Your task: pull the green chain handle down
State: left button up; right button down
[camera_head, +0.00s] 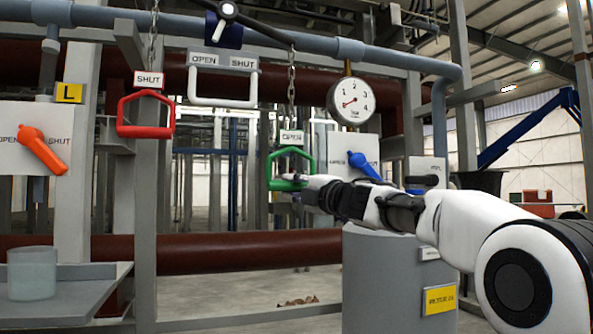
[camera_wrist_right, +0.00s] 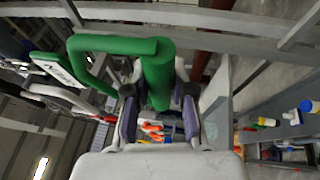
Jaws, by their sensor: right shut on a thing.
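The green chain handle (camera_head: 288,184) hangs from a chain at the middle of the head view, under a small sign reading OPEN (camera_head: 291,137). My right gripper (camera_head: 300,186) reaches it from the right and is shut on its lower bar. In the right wrist view the green handle (camera_wrist_right: 158,75) lies between the two fingers of the right gripper (camera_wrist_right: 158,118). My left gripper is not in view.
A red handle (camera_head: 146,130) marked SHUT hangs to the left, and a white handle (camera_head: 222,102) hangs between. A pressure gauge (camera_head: 351,101), a blue lever (camera_head: 364,166) and a grey drum (camera_head: 385,280) stand near my right arm. An orange lever (camera_head: 42,150) is far left.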

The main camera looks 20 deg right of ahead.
pick_arm(q)
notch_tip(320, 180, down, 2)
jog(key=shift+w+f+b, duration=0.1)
jog(key=shift+b, duration=0.3)
pick_arm(e)
notch_tip(320, 180, down, 3)
jog(key=shift+w+r, duration=0.1)
jog(key=shift+w, duration=0.05)
jog(key=c, duration=1)
grip_release()
jog(key=shift+o, duration=0.2)
jog(key=shift+r, duration=0.1)
jog(key=v, duration=1.2)
